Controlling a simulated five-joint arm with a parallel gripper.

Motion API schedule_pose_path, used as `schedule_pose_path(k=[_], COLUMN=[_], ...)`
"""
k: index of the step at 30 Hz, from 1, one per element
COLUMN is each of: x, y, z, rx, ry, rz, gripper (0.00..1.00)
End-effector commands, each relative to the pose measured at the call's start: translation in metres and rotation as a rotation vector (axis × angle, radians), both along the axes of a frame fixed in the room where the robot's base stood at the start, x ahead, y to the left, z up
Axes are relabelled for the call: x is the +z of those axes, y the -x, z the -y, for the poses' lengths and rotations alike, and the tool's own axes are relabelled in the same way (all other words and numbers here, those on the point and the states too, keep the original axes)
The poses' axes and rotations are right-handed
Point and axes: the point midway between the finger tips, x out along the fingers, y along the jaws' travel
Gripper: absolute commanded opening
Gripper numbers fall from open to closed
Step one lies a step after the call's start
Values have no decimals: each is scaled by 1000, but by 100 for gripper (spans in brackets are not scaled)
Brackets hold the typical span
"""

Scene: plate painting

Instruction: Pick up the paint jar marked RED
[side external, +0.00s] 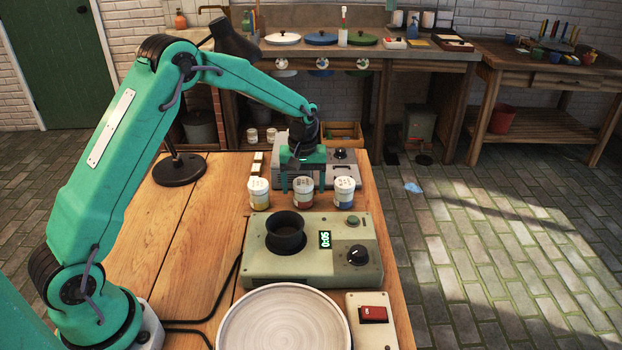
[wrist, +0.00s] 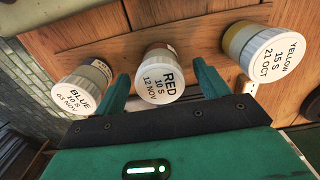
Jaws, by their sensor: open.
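The RED jar (wrist: 160,75), white-lidded and marked "RED 10 S 12 NOV", stands upright in the middle of a row of three. In the side view the RED jar (side external: 302,194) is on the wooden table. My gripper (wrist: 161,68) is open, with one green finger on each side of the RED jar in the wrist view; I cannot tell whether they touch it. In the side view my gripper (side external: 303,182) is low, just behind the jar, which hides part of it.
The YELLOW jar (side external: 259,193) and BLUE jar (side external: 344,193) stand close on either side. In front are a timer box (side external: 285,266) with a dark cup (side external: 286,232), a round plate (side external: 283,320) and a red switch (side external: 373,314). A grey box (side external: 341,168) stands behind.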

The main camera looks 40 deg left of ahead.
Motion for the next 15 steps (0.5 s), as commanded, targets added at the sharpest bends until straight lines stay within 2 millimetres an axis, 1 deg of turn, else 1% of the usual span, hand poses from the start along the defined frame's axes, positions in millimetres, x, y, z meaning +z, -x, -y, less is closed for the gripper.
schedule_pose_path(k=[2, 3, 5, 6, 10, 11, 15], x=[0, 0, 0, 0, 0, 0, 0], y=[0, 0, 0, 0, 0, 0, 0], z=[0, 0, 0, 0, 0, 0, 0], rx=[0, 0, 0, 0, 0, 0, 0], ry=[0, 0, 0, 0, 0, 0, 0], rz=[0, 0, 0, 0, 0, 0, 1], gripper=[74, 70, 58, 50, 25, 23, 23])
